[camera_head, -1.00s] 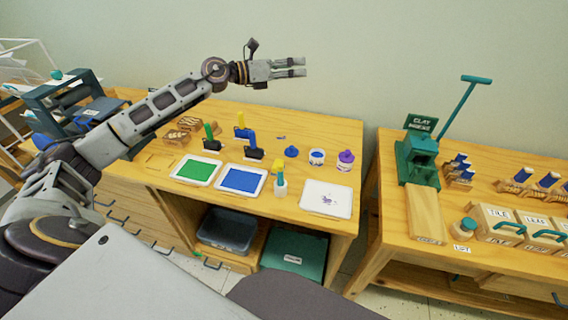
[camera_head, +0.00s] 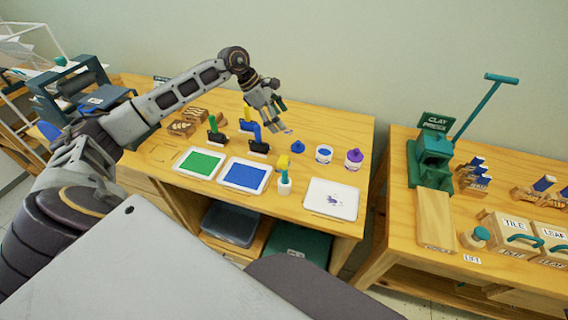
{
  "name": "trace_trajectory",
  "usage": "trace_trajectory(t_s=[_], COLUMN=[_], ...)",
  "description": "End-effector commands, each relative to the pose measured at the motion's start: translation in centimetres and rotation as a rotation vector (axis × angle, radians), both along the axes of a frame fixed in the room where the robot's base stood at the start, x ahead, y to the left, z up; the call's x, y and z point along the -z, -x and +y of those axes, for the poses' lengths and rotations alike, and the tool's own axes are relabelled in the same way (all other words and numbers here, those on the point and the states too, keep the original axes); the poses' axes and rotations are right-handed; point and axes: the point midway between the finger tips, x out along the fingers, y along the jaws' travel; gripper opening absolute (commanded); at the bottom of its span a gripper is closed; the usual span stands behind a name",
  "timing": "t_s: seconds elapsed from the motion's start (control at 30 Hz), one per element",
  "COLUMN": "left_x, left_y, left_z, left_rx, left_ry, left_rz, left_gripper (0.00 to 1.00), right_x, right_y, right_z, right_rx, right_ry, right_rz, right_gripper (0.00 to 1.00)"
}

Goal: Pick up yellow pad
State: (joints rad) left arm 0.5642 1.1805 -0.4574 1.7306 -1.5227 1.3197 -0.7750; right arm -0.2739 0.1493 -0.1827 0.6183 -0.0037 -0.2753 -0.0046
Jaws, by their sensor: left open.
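A small yellow pad (camera_head: 284,162) sits at the top of a teal stem that stands in a white cup (camera_head: 285,187) near the table's front. Another yellow piece (camera_head: 247,112) shows farther back, by a blue upright one; its shape is partly hidden. My left gripper (camera_head: 279,117) is open and empty, above the back of the table. It is up and behind the yellow pad in the cup, clearly apart from it, with its fingers angled down. My right gripper is not in view.
A green tray (camera_head: 200,150) and a blue tray (camera_head: 232,187) lie left of the cup, and a white tray (camera_head: 331,184) lies right. Blue and purple jars (camera_head: 354,159) stand behind. A clay press (camera_head: 432,160) stands on the right table.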

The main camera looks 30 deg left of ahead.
Motion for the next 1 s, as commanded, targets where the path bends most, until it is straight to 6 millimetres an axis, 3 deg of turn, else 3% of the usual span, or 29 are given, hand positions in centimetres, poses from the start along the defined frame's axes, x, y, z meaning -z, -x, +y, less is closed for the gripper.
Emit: trace_trajectory(t_s=[0.3, 1.0], left_x=[1.7, 2.5], left_y=[4.2, 4.3], left_z=[1.7, 1.4], left_rx=[0.207, 0.257], left_ry=[-0.131, -0.14], left_rz=[0.119, 0.1], left_gripper=[0.75, 0.75], right_x=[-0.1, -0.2], right_y=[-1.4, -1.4], right_z=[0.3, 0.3], right_rx=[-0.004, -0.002], right_ry=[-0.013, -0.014], right_rz=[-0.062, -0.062], right_gripper=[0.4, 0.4])
